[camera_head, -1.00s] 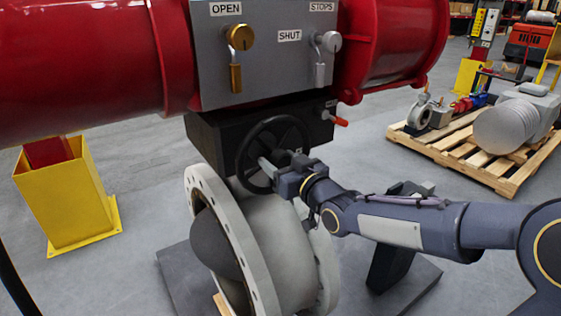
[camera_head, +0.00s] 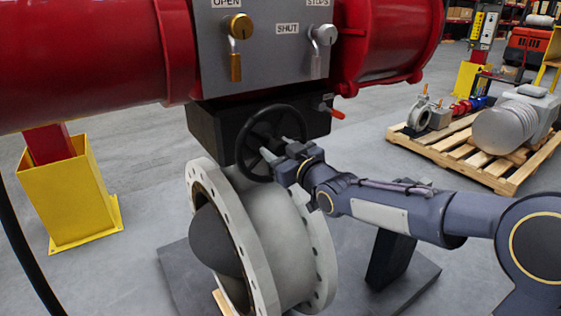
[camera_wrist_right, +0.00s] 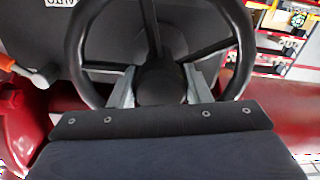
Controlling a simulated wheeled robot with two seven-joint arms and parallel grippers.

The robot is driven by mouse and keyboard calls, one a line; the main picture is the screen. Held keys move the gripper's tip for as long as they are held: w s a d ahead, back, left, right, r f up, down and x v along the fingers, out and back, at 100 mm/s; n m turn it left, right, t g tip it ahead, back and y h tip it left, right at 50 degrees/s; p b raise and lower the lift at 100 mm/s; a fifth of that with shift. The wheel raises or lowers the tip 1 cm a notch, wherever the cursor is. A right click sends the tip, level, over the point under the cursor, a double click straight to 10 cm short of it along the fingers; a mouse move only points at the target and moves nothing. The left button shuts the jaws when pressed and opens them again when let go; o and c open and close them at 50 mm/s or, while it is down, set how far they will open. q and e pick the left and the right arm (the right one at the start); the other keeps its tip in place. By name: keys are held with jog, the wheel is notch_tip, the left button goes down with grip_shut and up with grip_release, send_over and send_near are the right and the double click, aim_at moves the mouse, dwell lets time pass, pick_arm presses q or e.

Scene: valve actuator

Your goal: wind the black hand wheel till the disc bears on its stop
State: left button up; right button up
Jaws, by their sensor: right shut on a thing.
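The black hand wheel (camera_head: 242,150) stands on the side of a black gearbox (camera_head: 216,128) under the red actuator. My right gripper (camera_head: 276,151) is at the wheel's middle. In the right wrist view its two fingers (camera_wrist_right: 162,92) straddle the dark hub (camera_wrist_right: 160,78), shut on the wheel there, with the rim (camera_wrist_right: 78,50) and spokes around them. The dark disc (camera_head: 212,240) sits inside the grey flanged valve body (camera_head: 278,235), seen through the near opening, partly hidden by the flange. Where its stop is cannot be seen. My left gripper is out of view.
The grey panel (camera_head: 262,62) above carries a brass lock and a silver lock. A red-tipped lever (camera_head: 334,113) sticks out right of the wheel. A yellow post base (camera_head: 68,200) stands left, a loaded wooden pallet (camera_head: 455,150) right.

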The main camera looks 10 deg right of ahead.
jog(key=n+b, duration=0.2)
jog(key=shift+f+n+b, duration=0.25)
jog(key=shift+n+b, duration=0.15)
jog(key=n+b, duration=0.2)
jog(key=n, duration=0.1)
jog(key=shift+r+n+b, duration=0.1)
jog(key=shift+n+b, duration=0.2)
jog(key=shift+b, duration=0.1)
jog(key=n+b, duration=0.1)
jog(key=n, duration=0.2)
jog(key=shift+d+n+b, duration=0.1)
jog(key=shift+n+b, duration=0.2)
jog(key=shift+b, duration=0.05)
jog(key=shift+r+n+b, duration=0.15)
jog(key=shift+n+b, duration=0.45)
jog(key=shift+n, duration=1.4)
jog(key=o, duration=1.4)
jog(key=shift+r, duration=0.1)
